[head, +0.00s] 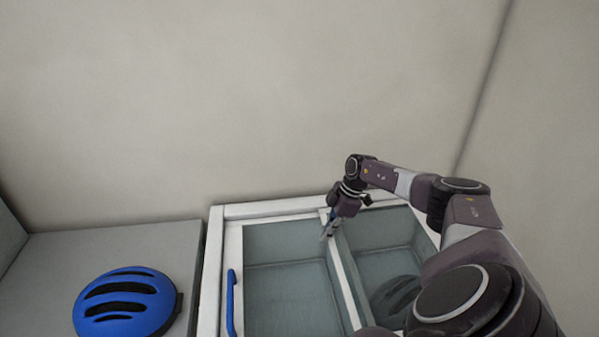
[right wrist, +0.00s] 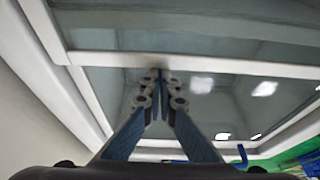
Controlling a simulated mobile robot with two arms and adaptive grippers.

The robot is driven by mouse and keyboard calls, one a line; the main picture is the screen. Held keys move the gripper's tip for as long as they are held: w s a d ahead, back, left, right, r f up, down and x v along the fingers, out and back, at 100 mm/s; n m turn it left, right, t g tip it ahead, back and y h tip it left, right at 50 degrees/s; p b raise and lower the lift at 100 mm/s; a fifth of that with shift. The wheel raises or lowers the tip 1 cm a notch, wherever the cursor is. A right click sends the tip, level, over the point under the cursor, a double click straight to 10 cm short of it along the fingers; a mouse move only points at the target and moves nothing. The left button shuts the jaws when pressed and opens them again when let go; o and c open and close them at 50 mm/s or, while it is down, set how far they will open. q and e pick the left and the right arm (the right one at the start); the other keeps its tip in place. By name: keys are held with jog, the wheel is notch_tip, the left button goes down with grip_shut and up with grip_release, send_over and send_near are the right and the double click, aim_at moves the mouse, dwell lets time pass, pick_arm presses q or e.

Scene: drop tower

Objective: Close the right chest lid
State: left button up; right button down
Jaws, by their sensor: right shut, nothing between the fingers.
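The chest is a white-framed box (head: 213,260) with two glass panes side by side in the head view. The left pane (head: 285,290) has a blue handle (head: 231,303) at its left side. The right pane area (head: 380,240) lies beyond a white middle bar (head: 347,277), partly hidden by my right arm. I cannot tell how far the right lid stands open. My right gripper (head: 328,231) points down at the far end of the middle bar, shut and empty. In the right wrist view its fingertips (right wrist: 160,78) are by a white bar (right wrist: 200,64); contact is unclear. My left gripper is out of view.
A blue helmet (head: 125,302) with black vents lies on a grey surface (head: 120,248) left of the chest. A plain wall (head: 230,100) stands behind, with a corner at the right. The space above the left pane is free.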

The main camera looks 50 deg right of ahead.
aim_at(338, 237)
jog(key=s+d, duration=0.2)
jog(key=d, duration=0.1)
jog(key=shift+s+d+f, duration=0.1)
jog(key=shift+s+d, duration=0.1)
jog(key=shift+s, duration=0.15)
jog(key=shift+d, duration=0.2)
jog(key=p+v, duration=0.6)
jog(key=v, duration=0.4)
jog(key=shift+a, duration=0.25)
